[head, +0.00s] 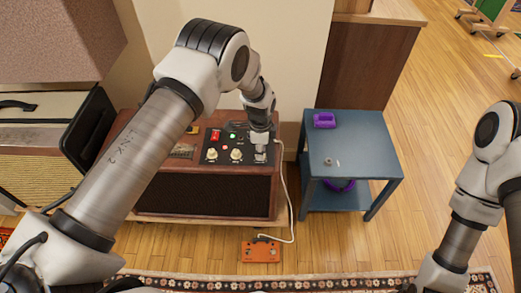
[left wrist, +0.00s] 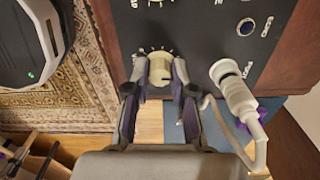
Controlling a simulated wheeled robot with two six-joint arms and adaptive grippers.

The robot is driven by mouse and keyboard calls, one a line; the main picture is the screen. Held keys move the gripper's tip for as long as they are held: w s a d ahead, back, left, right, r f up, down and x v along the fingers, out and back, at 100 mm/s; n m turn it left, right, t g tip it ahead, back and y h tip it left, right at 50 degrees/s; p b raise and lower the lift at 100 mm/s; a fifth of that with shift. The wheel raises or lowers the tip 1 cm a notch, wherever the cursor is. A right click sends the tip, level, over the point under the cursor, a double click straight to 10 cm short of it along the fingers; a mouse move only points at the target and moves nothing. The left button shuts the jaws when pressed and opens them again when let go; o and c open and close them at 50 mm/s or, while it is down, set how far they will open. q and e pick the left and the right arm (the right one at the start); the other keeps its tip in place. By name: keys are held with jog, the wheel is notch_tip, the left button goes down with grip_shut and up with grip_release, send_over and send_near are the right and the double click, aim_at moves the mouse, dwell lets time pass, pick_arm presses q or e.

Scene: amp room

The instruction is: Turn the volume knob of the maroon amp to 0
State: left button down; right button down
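The maroon amp (head: 160,200) stands against the wall, with a black control panel on its top right. The panel carries cream knobs, one at its left (head: 211,154) and one in its middle (head: 236,155). My left gripper (head: 260,154) is at the panel's right end and hides part of it. In the left wrist view its fingers (left wrist: 160,75) stand close on both sides of a cream knob (left wrist: 160,68) and appear to touch it. Scale marks arc around this knob; its label and exact setting are unreadable. My right gripper is out of view.
A white cable plug (left wrist: 236,95) sits in the panel beside the gripper; its cable runs to an orange pedal (head: 260,251) on the floor. A blue side table (head: 352,150) with a purple object (head: 325,120) stands right of the amp. Another amp (head: 40,165) is at left.

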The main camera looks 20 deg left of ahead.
pick_arm(q)
jog(key=shift+n, duration=1.5)
jog(key=n, duration=0.3)
jog(key=shift+n, duration=0.3)
jog(key=n, duration=0.3)
jog(key=shift+n, duration=0.4)
jog(key=n, duration=0.3)
jog(key=shift+n, duration=0.3)
jog(key=n, duration=0.3)
jog(key=shift+n, duration=0.3)
jog(key=n, duration=0.3)
jog(key=shift+n, duration=0.3)
jog(key=n+b, duration=0.1)
jog(key=n, duration=0.5)
jog(key=shift+n, duration=0.3)
